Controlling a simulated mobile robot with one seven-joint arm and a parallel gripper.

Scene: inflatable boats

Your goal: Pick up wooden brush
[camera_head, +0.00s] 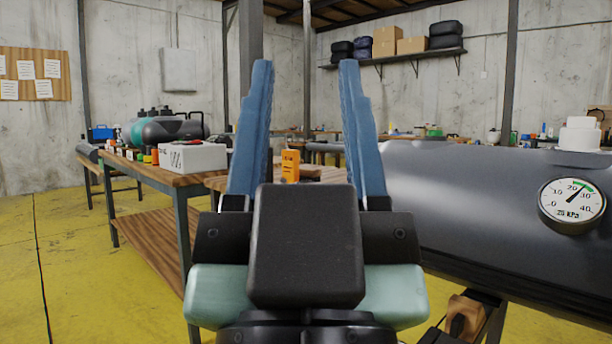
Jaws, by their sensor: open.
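My gripper (305,75) is in the middle of the view, pointing ahead and up. Its two blue fingers stand wide apart with nothing held between them. I cannot make out a wooden brush for certain in this view. Small items on the far benches are too small to tell, and my gripper hides part of the near table. An orange box (290,166) shows between the fingers, farther off, on a wooden surface.
A wooden table (186,180) at left holds a white box (193,156) and several bottles. A large grey inflatable tube (470,215) with a pressure gauge (571,205) fills the right. Open yellow floor (75,245) lies at left. A wall shelf holds boxes.

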